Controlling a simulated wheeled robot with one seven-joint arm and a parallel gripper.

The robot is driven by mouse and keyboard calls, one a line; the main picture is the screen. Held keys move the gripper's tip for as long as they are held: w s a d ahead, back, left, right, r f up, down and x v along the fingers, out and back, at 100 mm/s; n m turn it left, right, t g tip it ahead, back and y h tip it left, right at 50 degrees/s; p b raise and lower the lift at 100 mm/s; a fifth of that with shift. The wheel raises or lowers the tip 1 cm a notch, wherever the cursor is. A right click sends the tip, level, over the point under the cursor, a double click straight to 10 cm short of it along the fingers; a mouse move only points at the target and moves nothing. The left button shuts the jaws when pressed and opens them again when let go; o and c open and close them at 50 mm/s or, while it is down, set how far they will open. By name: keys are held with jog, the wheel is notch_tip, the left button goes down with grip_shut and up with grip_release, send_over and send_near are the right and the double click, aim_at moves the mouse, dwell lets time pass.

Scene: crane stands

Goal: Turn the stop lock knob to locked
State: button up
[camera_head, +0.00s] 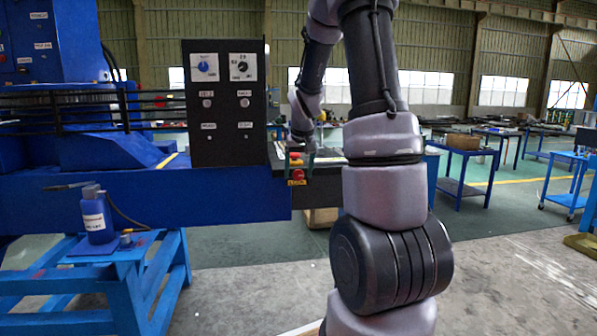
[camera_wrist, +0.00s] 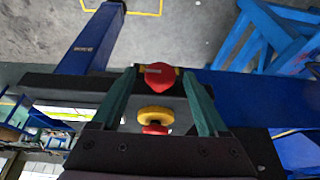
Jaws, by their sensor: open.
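A red knob (camera_head: 298,174) sits on the front face at the right end of the blue machine, with a yellow label (camera_head: 297,183) just below it. I take it for the stop lock knob; its label is too small to read. In the wrist view the red knob (camera_wrist: 160,76) shows between the tips of my open gripper (camera_wrist: 159,71). I cannot tell whether the green fingers touch it. A yellow disc (camera_wrist: 155,114) with a red part under it lies between the fingers, nearer my palm.
A black panel (camera_head: 228,135) with a blue dial and a black dial stands left of my gripper. The blue beam (camera_head: 150,203) runs left from the knob. A blue stand (camera_head: 160,270) with a blue bottle (camera_head: 97,212) is at lower left. Blue tables (camera_head: 463,165) stand at right.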

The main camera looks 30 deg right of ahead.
grip_shut()
jog(key=shift+d, duration=0.15)
jog(key=y, duration=0.1)
jog(key=m+t+y, duration=0.1)
jog(key=y, duration=0.1)
jog(key=shift+s+d, duration=0.1)
jog(key=shift+d, duration=0.2)
jog(key=y, duration=0.1)
jog(key=t+y, duration=0.1)
jog(key=y, duration=0.1)
jog(key=m+t+y, duration=0.1)
jog(key=y, duration=0.1)
jog(key=shift+s+d+f, duration=0.1)
jog(key=shift+d+f, duration=0.2)
jog(key=shift+s+d+f+m+t+y, duration=0.15)
jog(key=shift+m+t+y, duration=0.4)
jog(key=shift+y, duration=0.6)
jog(key=shift+w+a+f+m+t+y, duration=0.1)
jog(key=shift+f+m+t+y, duration=0.2)
jog(key=shift+t+y, duration=0.65)
jog(key=shift+s+d+f+m+t+y, duration=0.15)
jog(key=shift+m+t+y, duration=0.3)
jog(key=shift+y, duration=0.85)
jog(key=shift+w+a+y, duration=0.1)
jog(key=shift+y, duration=0.2)
